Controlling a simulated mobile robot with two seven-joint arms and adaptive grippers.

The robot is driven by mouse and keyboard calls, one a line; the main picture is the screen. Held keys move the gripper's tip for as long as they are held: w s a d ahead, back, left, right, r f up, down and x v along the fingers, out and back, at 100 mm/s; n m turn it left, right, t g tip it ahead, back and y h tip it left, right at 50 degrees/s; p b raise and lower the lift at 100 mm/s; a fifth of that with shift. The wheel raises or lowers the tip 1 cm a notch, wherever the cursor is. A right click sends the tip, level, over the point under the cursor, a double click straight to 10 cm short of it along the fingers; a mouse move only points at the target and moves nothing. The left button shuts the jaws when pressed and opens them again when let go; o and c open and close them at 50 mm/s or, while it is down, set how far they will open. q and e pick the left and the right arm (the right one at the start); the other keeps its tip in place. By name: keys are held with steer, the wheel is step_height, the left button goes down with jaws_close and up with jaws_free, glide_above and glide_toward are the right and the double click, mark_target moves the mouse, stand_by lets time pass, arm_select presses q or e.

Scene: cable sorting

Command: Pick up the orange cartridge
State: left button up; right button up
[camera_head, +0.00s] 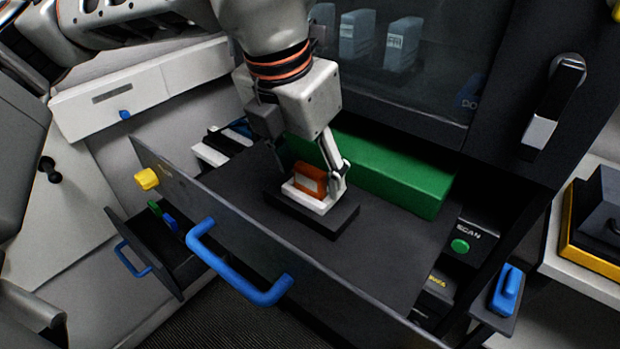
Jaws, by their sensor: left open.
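The orange cartridge (309,178) sits in a white holder (306,198) on a small black block (328,221) inside the open drawer. My left gripper (314,180) comes down from above over the cartridge, with its fingers apart. One finger is at the right side of the cartridge; the other is at its left and partly hidden. I cannot tell whether the fingers touch it. My right gripper is not in view.
A long green block (385,172) lies just behind the cartridge. A green button (459,245) is at the right. The drawer floor in front is clear.

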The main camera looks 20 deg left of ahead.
mark_target(310, 168)
arm_select(q)
steer(key=shift+f, duration=0.25)
steer(key=c, duration=1.1)
steer(key=shift+c, duration=0.2)
steer(key=shift+r, duration=0.1)
step_height(310, 168, up, 23)
steer(key=p, duration=0.5)
steer(key=shift+r, duration=0.2)
steer(key=shift+w+f, duration=0.1)
steer(key=shift+w, duration=0.05)
